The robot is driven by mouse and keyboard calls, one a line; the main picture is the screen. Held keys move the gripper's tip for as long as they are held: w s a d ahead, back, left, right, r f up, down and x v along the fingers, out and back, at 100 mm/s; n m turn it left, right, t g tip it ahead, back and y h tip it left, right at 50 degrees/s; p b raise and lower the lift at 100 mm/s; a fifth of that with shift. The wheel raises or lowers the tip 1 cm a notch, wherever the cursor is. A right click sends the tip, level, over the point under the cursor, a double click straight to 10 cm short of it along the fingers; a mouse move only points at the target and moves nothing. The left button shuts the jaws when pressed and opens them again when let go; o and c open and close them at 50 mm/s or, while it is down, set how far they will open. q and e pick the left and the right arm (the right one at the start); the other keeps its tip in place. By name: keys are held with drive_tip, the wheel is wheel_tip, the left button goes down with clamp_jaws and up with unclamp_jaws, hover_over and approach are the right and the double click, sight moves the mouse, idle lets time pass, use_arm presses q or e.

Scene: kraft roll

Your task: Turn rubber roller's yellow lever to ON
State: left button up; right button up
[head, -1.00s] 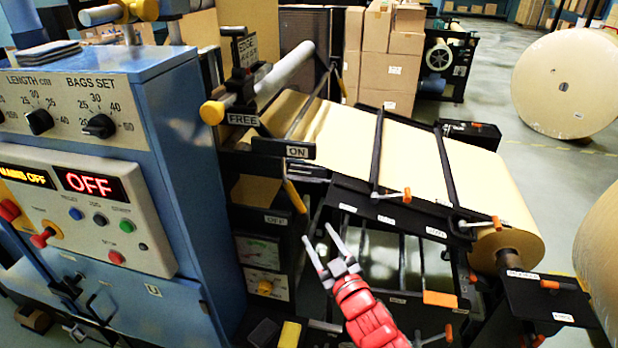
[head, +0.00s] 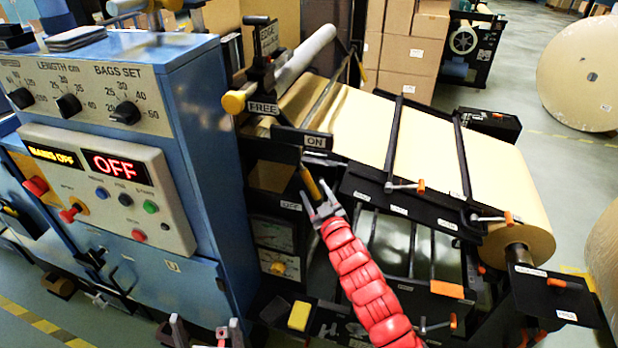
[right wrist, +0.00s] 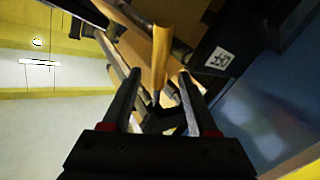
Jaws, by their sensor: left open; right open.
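The yellow lever (head: 311,181) hangs down at a slant on the black machine frame. The ON label (head: 316,141) is above it and the OFF label (head: 290,207) is lower left. My right gripper (head: 323,203) is open at the lever's lower end. In the right wrist view, the yellow lever (right wrist: 161,58) stands ahead of and between the open fingers (right wrist: 160,82). I cannot tell whether they touch it. My left gripper (head: 206,330) is open and empty at the bottom edge, in front of the blue cabinet.
The blue control cabinet (head: 215,130) with a red OFF display (head: 116,167) stands to the left. Brown paper (head: 350,130) runs over the frame. An orange-handled clamp (head: 418,186) is to the right.

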sight(310, 184)
drive_tip(key=x, duration=0.4)
drive_tip(key=shift+a+f+p, duration=0.1)
drive_tip(key=shift+a+p, duration=0.05)
drive_tip(key=shift+p, duration=0.2)
drive_tip(key=shift+w+a, duration=0.1)
drive_tip(key=shift+w, duration=0.45)
clamp_jaws()
idle(0.9)
